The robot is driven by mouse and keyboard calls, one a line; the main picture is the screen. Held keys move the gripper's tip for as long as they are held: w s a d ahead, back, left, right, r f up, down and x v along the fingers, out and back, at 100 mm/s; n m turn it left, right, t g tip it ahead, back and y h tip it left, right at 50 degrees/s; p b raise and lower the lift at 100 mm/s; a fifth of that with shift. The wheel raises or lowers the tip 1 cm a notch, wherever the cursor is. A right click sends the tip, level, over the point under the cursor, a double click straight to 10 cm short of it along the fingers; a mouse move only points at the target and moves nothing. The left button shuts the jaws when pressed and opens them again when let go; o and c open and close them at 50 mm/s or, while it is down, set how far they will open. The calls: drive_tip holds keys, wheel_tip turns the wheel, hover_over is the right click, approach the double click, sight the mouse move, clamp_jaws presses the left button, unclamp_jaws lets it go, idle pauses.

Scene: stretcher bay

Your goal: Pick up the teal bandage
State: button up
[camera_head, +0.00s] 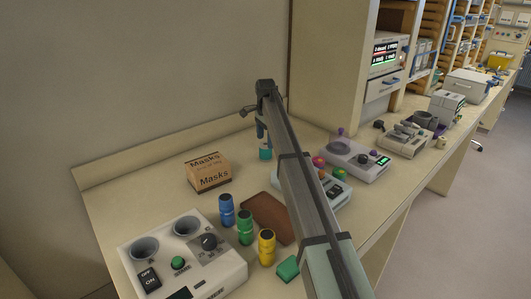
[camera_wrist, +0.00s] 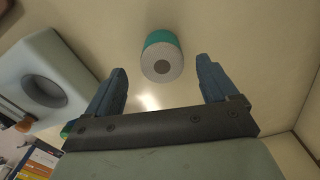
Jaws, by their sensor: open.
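The teal bandage (camera_wrist: 162,56) is a short roll with a teal side and a pale, dotted end with a grey centre. In the wrist view it sits at top centre, ahead of and in line with the gap between the fingertips, with visible space on both sides. In the head view the teal bandage (camera_head: 265,154) shows on the counter just below my gripper (camera_head: 262,133). My gripper, with blue fingers, also shows in the wrist view (camera_wrist: 161,72), open and empty. My arm hides part of the counter in the head view.
A masks box (camera_head: 208,173) stands to the left. Blue, green and yellow bottles (camera_head: 245,228) stand near a brown pad (camera_head: 268,217). A grey-white device (camera_head: 180,258) is at front left, another device (camera_head: 355,160) to the right. A green block (camera_head: 287,268) lies near my arm.

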sight(266, 151)
drive_tip(key=shift+w+d+f, duration=0.1)
drive_tip(key=shift+f, duration=1.7)
drive_tip(key=shift+w+f, duration=0.1)
drive_tip(key=shift+f, duration=1.65)
drive_tip(key=shift+c, duration=0.5)
drive_tip(key=c, duration=1)
drive_tip(key=shift+c, duration=0.2)
drive_tip(key=shift+r, duration=0.15)
